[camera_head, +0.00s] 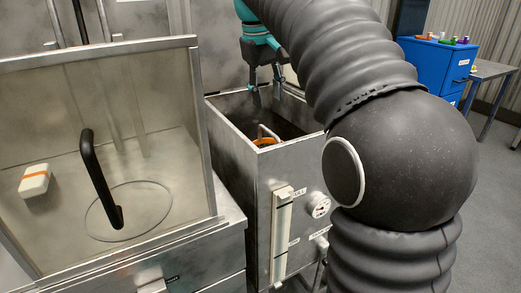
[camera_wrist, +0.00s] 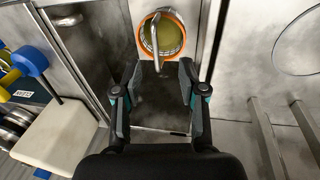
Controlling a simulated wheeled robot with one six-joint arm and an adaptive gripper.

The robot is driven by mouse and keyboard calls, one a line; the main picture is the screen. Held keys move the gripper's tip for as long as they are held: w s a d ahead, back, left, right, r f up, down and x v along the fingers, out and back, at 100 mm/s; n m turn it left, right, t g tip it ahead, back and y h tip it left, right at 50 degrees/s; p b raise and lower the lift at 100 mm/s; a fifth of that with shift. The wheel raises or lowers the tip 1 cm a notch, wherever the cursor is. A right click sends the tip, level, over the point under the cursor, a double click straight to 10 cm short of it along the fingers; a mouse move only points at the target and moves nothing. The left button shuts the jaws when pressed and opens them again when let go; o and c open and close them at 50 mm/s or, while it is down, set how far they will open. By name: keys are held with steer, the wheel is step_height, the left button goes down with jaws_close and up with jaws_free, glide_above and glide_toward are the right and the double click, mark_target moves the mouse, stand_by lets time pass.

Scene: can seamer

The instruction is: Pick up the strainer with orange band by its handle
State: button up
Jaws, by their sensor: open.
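The strainer with the orange band (camera_wrist: 178,19) is at the upper middle of the wrist view, with a yellow-green inside. Its pale metal handle (camera_wrist: 155,47) runs toward my gripper, and its end appears between the fingertips. In the head view the strainer (camera_head: 265,141) sits low in the open steel tank, partly hidden by the front wall. My gripper (camera_head: 266,94) points down over the tank opening. In the wrist view the fingers of my gripper (camera_wrist: 160,68) are spread and empty. I cannot tell the height gap to the handle.
The steel tank (camera_head: 287,162) has a gauge (camera_head: 318,206) on its front. A clear-sided cabinet with a black handle (camera_head: 96,180) stands left. A blue cabinet (camera_head: 436,66) with small items stands back right. A blue dumbbell-like object (camera_wrist: 30,61) shows at left in the wrist view.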

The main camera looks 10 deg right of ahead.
mark_target(271, 132)
steer(key=shift+g, duration=0.4)
steer(key=w+f, duration=0.1)
steer(key=f, duration=0.1)
steer(key=w+f+b, duration=0.1)
steer(key=w+f, duration=0.1)
steer(key=f, duration=0.1)
steer(key=w+f, duration=0.1)
steer(key=f, duration=0.1)
steer(key=shift+w+d+f+b, duration=0.2)
steer(key=shift+d+f+b, duration=0.1)
steer(key=shift+f+b, duration=0.1)
steer(key=shift+d+f+b, duration=0.2)
steer(key=shift+d+f, duration=0.05)
steer(key=shift+f, duration=0.6)
steer(key=shift+d+f+b, duration=0.2)
steer(key=shift+d+f, duration=0.05)
steer(key=shift+f, duration=0.55)
steer(key=shift+d+f+b, duration=0.2)
steer(key=shift+d+f, duration=0.05)
steer(key=shift+f, duration=0.6)
jaws_close()
